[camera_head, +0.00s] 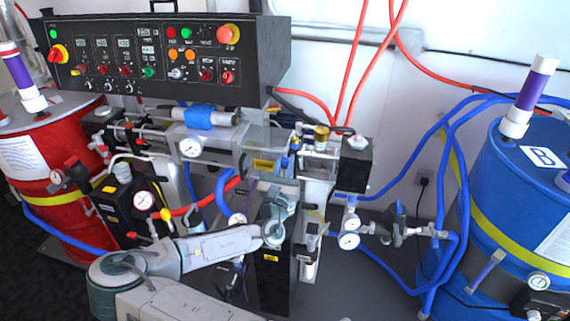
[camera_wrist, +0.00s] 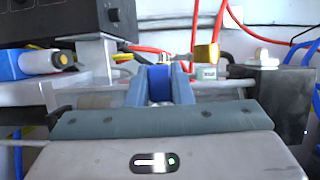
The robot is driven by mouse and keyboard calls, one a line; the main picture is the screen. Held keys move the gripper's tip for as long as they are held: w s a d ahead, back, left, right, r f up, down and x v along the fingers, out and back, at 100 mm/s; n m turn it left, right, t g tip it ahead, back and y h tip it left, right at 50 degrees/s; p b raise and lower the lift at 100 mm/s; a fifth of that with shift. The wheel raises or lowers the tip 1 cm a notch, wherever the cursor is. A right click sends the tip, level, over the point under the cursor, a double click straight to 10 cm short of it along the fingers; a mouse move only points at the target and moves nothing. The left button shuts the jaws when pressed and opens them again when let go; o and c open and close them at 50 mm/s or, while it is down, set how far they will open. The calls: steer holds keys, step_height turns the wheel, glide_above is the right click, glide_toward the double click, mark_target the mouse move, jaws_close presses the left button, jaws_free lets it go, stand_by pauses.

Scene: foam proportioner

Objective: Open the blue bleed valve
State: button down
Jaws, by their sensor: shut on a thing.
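The blue bleed valve (camera_wrist: 160,76) shows in the wrist view as a dark blue handle between the two fingers of my gripper (camera_wrist: 161,84). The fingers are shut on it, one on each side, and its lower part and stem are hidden. In the head view my arm reaches up from below, and my gripper (camera_head: 292,160) is at the middle of the machine, left of a brass-topped fitting. The valve itself is mostly hidden there, so I cannot tell its turn angle.
The brass fitting (camera_head: 321,134) and a black box (camera_head: 355,163) stand close on the right. A control panel (camera_head: 165,52) overhangs at upper left. A red drum (camera_head: 50,165) and a blue drum (camera_head: 515,210) flank the machine. Red and blue hoses run around it.

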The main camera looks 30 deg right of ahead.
steer(key=shift+a, duration=0.1)
steer(key=c, duration=1.3)
jaws_free()
steer(key=shift+w, duration=0.1)
steer(key=shift+s+a+f, duration=0.15)
steer(key=shift+s+f, duration=0.05)
steer(key=shift+s, duration=0.05)
steer(key=b+v, duration=0.3)
steer(key=v, duration=1)
steer(key=shift+s+a+r, duration=0.1)
steer(key=shift+r, duration=0.05)
